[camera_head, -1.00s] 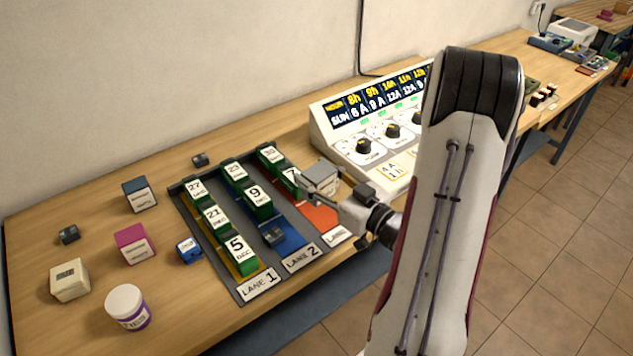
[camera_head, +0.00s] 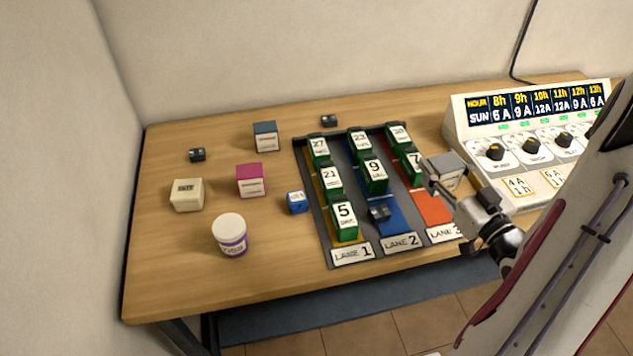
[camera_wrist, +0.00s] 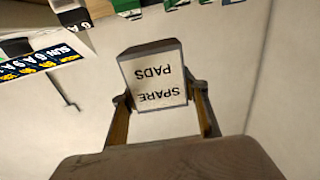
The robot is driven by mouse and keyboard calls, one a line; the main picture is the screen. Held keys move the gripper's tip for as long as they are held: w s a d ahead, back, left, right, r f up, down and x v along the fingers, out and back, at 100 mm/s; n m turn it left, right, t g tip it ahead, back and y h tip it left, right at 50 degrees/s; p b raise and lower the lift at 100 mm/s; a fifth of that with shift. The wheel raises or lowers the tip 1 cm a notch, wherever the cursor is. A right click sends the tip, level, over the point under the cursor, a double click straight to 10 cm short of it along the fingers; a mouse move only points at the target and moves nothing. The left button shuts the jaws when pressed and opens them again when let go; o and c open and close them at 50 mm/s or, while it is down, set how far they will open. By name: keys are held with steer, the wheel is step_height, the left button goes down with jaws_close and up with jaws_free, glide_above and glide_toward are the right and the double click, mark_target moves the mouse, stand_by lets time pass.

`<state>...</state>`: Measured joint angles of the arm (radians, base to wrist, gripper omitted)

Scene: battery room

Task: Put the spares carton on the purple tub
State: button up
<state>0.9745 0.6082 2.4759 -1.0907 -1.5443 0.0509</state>
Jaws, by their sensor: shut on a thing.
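The spares carton (camera_head: 446,169) is a pale box with a grey top. My gripper (camera_head: 434,178) is shut on it, holding it by the right lane of the rack, in front of the charger. In the wrist view the carton (camera_wrist: 155,88) shows its "SPARE PADS" label upside down, with a finger on each side. The purple tub (camera_head: 231,245) is a round pot with a white lid and a purple band. It stands upright at the table's front left, well left of my gripper, and nothing is on its lid.
A lane rack (camera_head: 351,253) with green numbered batteries stands between the tub and my gripper. A magenta box (camera_head: 251,181), a cream box (camera_head: 187,195) and a small blue box (camera_head: 297,202) surround the tub. A dark blue box (camera_head: 265,137) stands behind. The charger (camera_head: 530,135) is at right.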

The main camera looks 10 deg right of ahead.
steer(key=w+a+r+n+g+y, duration=0.1)
steer(key=w+a+y, duration=0.1)
steer(key=a, duration=0.4)
steer(key=w+a+r+n+y, duration=0.1)
steer(key=w+a+n+y, duration=0.15)
steer(key=a, duration=0.25)
step_height(320, 180, up, 6)
steer(key=r+n+g+y, duration=0.1)
steer(key=n+g+y, duration=0.8)
steer(key=g+y, duration=0.1)
glide_above(225, 225)
steer(key=shift+f+m, duration=0.25)
steer(key=shift+f, duration=0.15)
steer(key=shift+f, duration=0.2)
steer(key=shift+f, duration=2.75)
steer(key=shift+f, duration=0.1)
steer(key=shift+f, duration=2)
